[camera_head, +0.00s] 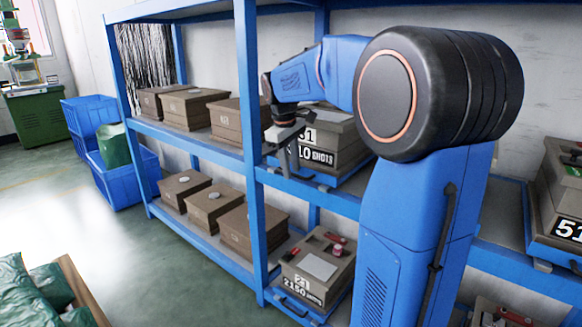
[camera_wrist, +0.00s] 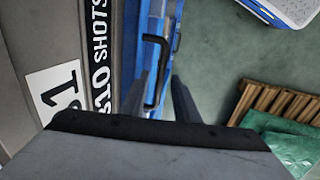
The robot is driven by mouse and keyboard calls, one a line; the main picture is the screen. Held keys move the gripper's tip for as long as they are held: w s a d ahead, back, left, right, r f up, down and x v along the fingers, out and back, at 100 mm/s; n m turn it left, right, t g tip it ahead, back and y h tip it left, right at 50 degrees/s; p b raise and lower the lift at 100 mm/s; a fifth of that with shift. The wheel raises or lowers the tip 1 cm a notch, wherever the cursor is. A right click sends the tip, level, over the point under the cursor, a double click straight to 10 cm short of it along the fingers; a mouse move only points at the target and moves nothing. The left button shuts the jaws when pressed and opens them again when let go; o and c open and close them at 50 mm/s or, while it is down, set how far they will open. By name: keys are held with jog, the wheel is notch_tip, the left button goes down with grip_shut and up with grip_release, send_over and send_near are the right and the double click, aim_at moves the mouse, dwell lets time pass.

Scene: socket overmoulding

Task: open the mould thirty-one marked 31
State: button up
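The mould marked 31 (camera_head: 345,127) is a grey-brown block on the middle shelf, with white label text on its front. My arm and gripper cover part of it. In the wrist view its label face (camera_wrist: 60,85) fills the left side, turned sideways. A black bar handle (camera_wrist: 158,62) stands out from the blue tray edge (camera_wrist: 128,45) beside that face. My gripper (camera_head: 289,158) is in front of the mould's left front corner. In the wrist view its two fingers (camera_wrist: 162,82) are apart, with the handle between them in the picture; I cannot tell any contact.
A blue rack post (camera_head: 248,110) stands just left of my gripper. The mould marked 21 (camera_head: 315,265) sits on the lower shelf, and another mould (camera_head: 568,229) is at far right. Brown boxes (camera_head: 196,108) fill the left shelves. The floor (camera_head: 130,250) in front is partly clear.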

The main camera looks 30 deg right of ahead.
jog(key=shift+c, duration=0.7)
grip_shut()
jog(key=s+a, duration=0.5)
jog(key=a, duration=0.8)
jog(key=s+a, duration=0.5)
jog(key=a, duration=0.9)
jog(key=s+a, duration=0.5)
jog(key=a, duration=0.9)
jog(key=shift+a, duration=0.2)
jog(key=shift+o, duration=0.7)
grip_release()
notch_tip(320, 180, up, 17)
jog(key=s+a, duration=0.1)
jog(key=a, duration=0.2)
jog(key=shift+s, duration=0.1)
